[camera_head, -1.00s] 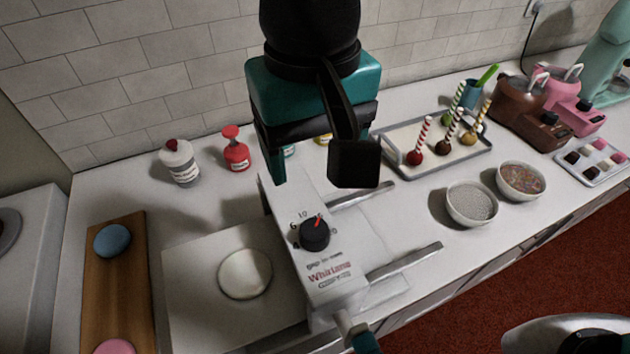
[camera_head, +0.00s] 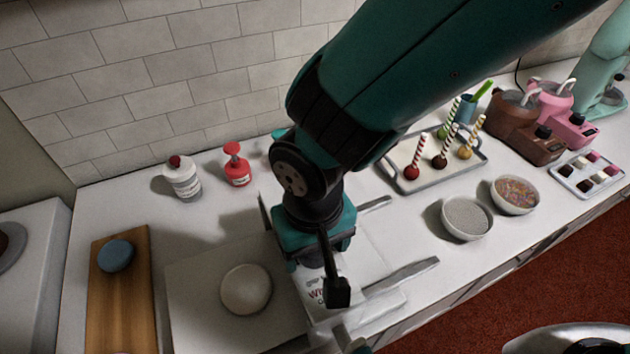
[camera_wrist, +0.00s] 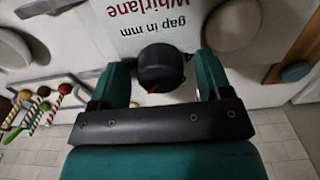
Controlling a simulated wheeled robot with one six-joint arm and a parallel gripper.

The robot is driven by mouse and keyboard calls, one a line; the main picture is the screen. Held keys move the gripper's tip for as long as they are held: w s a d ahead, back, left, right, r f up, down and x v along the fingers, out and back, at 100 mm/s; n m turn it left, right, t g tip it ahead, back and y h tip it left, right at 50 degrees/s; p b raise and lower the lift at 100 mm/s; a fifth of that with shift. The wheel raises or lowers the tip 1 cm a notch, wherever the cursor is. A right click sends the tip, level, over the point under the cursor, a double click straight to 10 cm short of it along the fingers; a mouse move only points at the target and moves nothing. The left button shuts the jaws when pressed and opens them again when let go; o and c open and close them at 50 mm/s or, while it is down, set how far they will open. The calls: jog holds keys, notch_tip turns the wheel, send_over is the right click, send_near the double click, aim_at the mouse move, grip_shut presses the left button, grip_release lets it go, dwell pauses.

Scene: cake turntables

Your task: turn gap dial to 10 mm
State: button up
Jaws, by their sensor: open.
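The gap dial is a round black knob (camera_wrist: 160,67) with a red pointer mark. It stands on the white front panel (camera_wrist: 150,25) of the machine, beside the lettering "gap in mm" and "Whirlane". In the wrist view the red mark is on the side toward my gripper's palm; the scale numbers are hidden. My gripper (camera_wrist: 163,76) is open, with one teal finger on each side of the dial. A gap shows beside the knob on both sides. In the head view my gripper (camera_head: 316,258) covers the dial, and only part of the panel's lettering (camera_head: 318,294) shows.
A pale dough disc (camera_head: 246,289) lies on the platform left of the panel. A metal bar (camera_head: 402,274) sticks out to its right. A bowl (camera_head: 467,218) and a cake-pop tray (camera_head: 405,187) stand farther right. A red bottle (camera_head: 236,165) stands behind.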

jog(key=c, duration=0.9)
jog(key=shift+c, duration=0.2)
jog(key=n, duration=0.8)
jog(key=shift+n, duration=0.3)
jog(key=shift+a, duration=0.1)
jog(key=o, duration=0.9)
